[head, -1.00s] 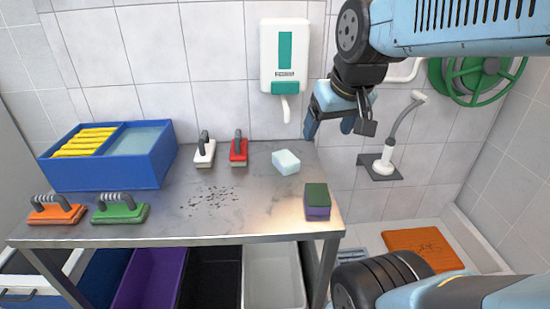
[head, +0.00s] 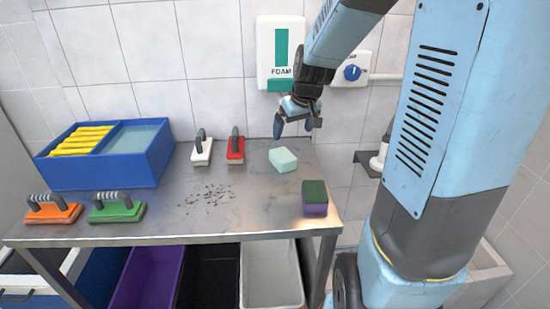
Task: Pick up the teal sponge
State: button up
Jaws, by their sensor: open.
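The teal sponge (head: 283,160), a pale teal block, lies on the steel table (head: 245,222) near its back right. My gripper (head: 294,130) is open and empty, fingers pointing down, above and slightly beyond the sponge in the picture. A gap shows between the fingertips and the sponge; the exact height is hard to tell. The sponge is fully in view.
A purple and green sponge (head: 315,197) sits at the table's right edge. White (head: 202,151) and red (head: 235,149) brushes stand left of the teal sponge. Orange (head: 54,211) and green (head: 117,209) brushes and a blue bin (head: 108,172) are farther left. Dark crumbs lie mid-table.

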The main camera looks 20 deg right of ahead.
aim_at(284, 156)
jog(key=shift+w+d+x, duration=0.1)
jog(key=shift+w+x, duration=0.05)
jog(key=shift+x, duration=2.6)
jog(key=shift+w+d+x, duration=0.1)
jog(key=shift+w+x, duration=0.05)
jog(key=shift+x, duration=2.55)
jog(key=shift+w+d+x, duration=0.1)
jog(key=shift+w+x, duration=0.05)
jog(key=shift+x, duration=2.6)
jog(key=shift+r, duration=0.2)
jog(key=shift+c, duration=0.5)
jog(key=c, duration=1)
